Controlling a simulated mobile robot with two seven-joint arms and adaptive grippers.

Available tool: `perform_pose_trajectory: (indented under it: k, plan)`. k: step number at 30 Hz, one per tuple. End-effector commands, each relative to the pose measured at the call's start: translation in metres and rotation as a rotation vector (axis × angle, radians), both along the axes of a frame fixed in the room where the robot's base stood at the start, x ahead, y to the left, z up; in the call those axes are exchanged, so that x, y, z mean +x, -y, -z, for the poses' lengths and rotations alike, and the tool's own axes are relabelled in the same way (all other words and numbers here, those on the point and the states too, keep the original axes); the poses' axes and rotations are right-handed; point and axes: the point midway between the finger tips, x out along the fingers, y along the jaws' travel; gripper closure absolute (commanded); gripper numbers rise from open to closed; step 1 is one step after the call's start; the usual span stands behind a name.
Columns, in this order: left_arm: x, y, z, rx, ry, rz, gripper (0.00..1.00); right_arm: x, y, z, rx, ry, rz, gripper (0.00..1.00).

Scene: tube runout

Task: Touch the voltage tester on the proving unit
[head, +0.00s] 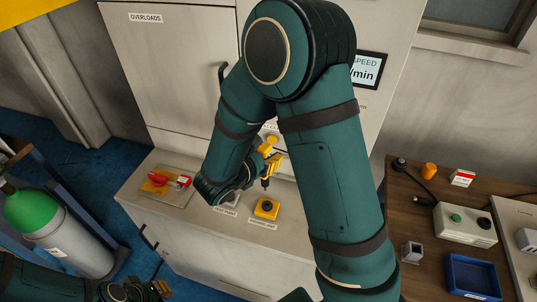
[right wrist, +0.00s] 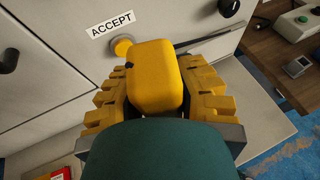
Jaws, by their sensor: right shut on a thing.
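The proving unit (head: 267,209) is a small yellow block with a dark round centre, on the grey cabinet ledge in the head view. My right gripper (head: 269,164) is just above it. In the right wrist view, my right gripper (right wrist: 158,92) is shut on the yellow, rounded voltage tester (right wrist: 155,72). In the head view a dark tip (head: 265,183) points down from the gripper towards the proving unit, and a gap shows between them. My left gripper (head: 155,290) is low at the left, away from the ledge; its jaws are unclear.
A plate with a red knob (head: 158,179) and padlock-like red piece lies left on the ledge. A gas cylinder (head: 60,235) stands left. The wooden bench (head: 410,215) at right holds a button box (head: 465,225) and blue tray (head: 472,277). A yellow knob (right wrist: 122,46) sits below "ACCEPT".

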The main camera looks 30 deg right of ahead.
Motion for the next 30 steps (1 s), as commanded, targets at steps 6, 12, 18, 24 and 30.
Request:
perform_pose_trajectory:
  k: [6,12,18,24,30]
  plan:
    - [0.0,-0.001,-0.003,0.0,0.0,0.0,1.0,0.0,0.0,-0.002,-0.001,0.001,0.001,1.0]
    - [0.0,-0.001,-0.003,0.0,0.001,-0.001,1.0,0.0,0.0,-0.002,-0.001,0.001,0.001,1.0]
    - [0.0,0.0,0.001,0.0,0.001,-0.001,1.0,0.0,0.0,0.001,0.001,0.002,0.004,1.0]
    - [0.0,0.0,0.013,0.0,0.001,-0.003,1.0,0.0,0.0,0.015,0.0,0.001,0.004,1.0]
    - [0.0,0.0,0.032,0.002,0.0,-0.004,1.0,0.0,0.0,0.035,0.0,0.001,0.003,1.0]
